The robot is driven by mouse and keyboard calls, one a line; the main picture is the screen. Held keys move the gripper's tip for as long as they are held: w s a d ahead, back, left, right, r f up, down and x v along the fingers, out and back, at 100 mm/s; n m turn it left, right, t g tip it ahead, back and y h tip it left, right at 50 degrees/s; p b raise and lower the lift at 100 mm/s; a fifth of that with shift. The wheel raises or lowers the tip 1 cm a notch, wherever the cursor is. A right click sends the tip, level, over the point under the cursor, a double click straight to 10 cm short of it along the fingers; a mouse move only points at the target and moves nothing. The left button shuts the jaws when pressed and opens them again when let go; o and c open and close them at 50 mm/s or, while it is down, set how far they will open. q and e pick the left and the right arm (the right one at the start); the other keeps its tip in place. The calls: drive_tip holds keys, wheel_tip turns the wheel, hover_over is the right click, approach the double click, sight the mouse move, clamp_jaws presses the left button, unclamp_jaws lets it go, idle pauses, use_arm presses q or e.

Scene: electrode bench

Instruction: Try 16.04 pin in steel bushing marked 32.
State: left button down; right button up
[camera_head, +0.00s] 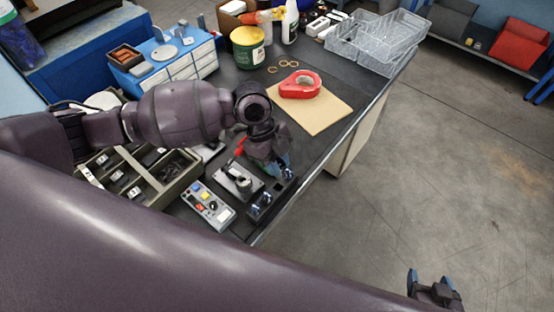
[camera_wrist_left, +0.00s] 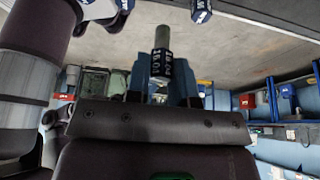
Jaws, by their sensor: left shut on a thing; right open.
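My left gripper (camera_head: 277,168) is over the bench near its right edge. It is shut on a pin, which shows in the left wrist view with a blue hexagonal grip (camera_wrist_left: 161,66) bearing white marks and a bare grey shaft. A black rack (camera_head: 258,212) with several blue-and-white pin heads stands below this gripper. An open tray (camera_head: 150,203) left of it has compartments with several dark pieces bearing white labels. The labels are too small to read, so I cannot tell which is the bushing marked 32. My right gripper (camera_head: 431,283) is open and empty over the floor.
A dark plate with a grey fixture (camera_head: 238,181) and a grey box with coloured buttons (camera_head: 208,206) stand beside the rack. Clear bins (camera_head: 385,42) stand at the far end. My left arm hides part of the tray.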

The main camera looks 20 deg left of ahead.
use_arm(q)
drive_tip(key=shift+f+b, duration=1.3)
drive_tip(key=shift+f, duration=0.65)
drive_tip(key=shift+f+b, duration=0.35)
drive_tip(key=shift+f, duration=0.05)
use_arm(e)
wheel_tip(320, 180, down, 4)
drive_tip(key=shift+s+a, duration=0.1)
drive_tip(key=shift+s, duration=0.2)
drive_tip(key=shift+s+f, duration=0.15)
use_arm(q)
drive_tip(key=shift+f, duration=0.15)
use_arm(e)
drive_tip(key=shift+w, duration=0.45)
use_arm(q)
drive_tip(key=shift+f, duration=0.3)
use_arm(e)
drive_tip(key=shift+s+f, duration=0.15)
drive_tip(key=shift+s, duration=0.05)
use_arm(q)
drive_tip(key=shift+f, duration=0.25)
use_arm(e)
drive_tip(key=shift+s+f+g, duration=0.3)
drive_tip(key=shift+s, duration=0.1)
use_arm(q)
drive_tip(key=shift+f+b, duration=0.25)
drive_tip(key=shift+b, duration=0.1)
use_arm(e)
drive_tip(key=shift+f, duration=0.1)
